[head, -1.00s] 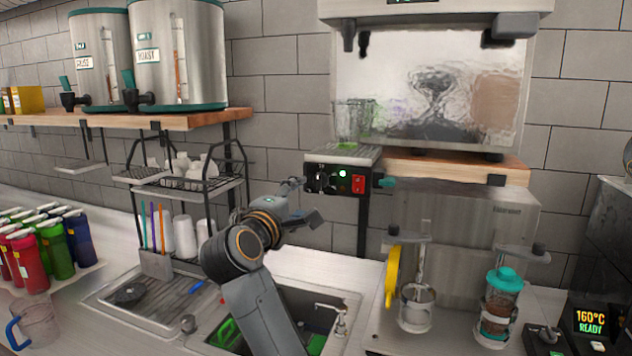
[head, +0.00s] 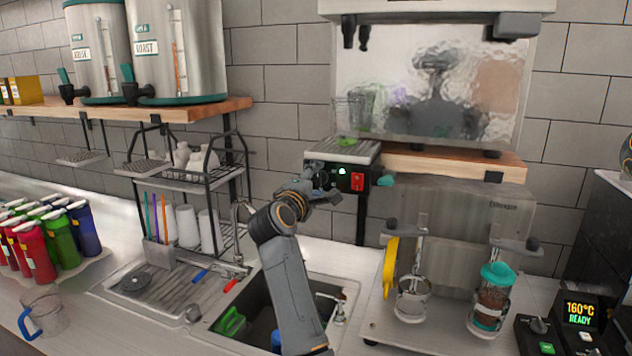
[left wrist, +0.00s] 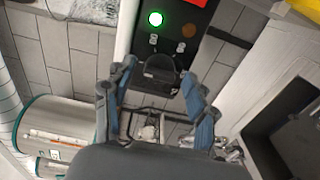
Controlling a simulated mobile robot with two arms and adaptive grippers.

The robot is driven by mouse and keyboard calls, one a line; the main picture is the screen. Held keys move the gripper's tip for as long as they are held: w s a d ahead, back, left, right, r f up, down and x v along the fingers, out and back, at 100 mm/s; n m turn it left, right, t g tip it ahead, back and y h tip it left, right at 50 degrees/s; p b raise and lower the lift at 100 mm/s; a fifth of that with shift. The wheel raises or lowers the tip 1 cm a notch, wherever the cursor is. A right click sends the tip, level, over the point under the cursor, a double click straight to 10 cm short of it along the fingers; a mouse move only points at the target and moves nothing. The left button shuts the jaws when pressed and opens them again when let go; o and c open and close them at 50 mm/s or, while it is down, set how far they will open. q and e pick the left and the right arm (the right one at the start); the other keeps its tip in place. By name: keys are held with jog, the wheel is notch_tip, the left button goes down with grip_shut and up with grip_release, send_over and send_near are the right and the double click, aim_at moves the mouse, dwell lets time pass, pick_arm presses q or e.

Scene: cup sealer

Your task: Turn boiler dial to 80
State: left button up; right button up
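The boiler control box (head: 352,177) is black, with a green light and a red switch, and sits under the grey tray shelf. My left gripper (head: 322,183) is in front of its left end and hides the dial in the head view. In the left wrist view the dark dial (left wrist: 160,76) shows between the two blue-grey fingers of my left gripper (left wrist: 156,80). The fingers are apart, with a gap on each side of the dial. I cannot read the dial's setting. My right gripper is not in view.
A glass (head: 352,113) stands on the tray above the box. The grey machine with two cup holders (head: 450,245) is to the right. Two steel dispensers (head: 178,50) stand on the upper left shelf.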

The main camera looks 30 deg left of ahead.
pick_arm(q)
jog(key=c, duration=1)
jog(key=shift+c, duration=0.2)
jog(key=shift+m, duration=1.1)
jog(key=m+b, duration=0.1)
jog(key=m, duration=0.8)
jog(key=shift+m, duration=0.4)
jog(key=o, duration=1.2)
jog(key=shift+c, duration=0.2)
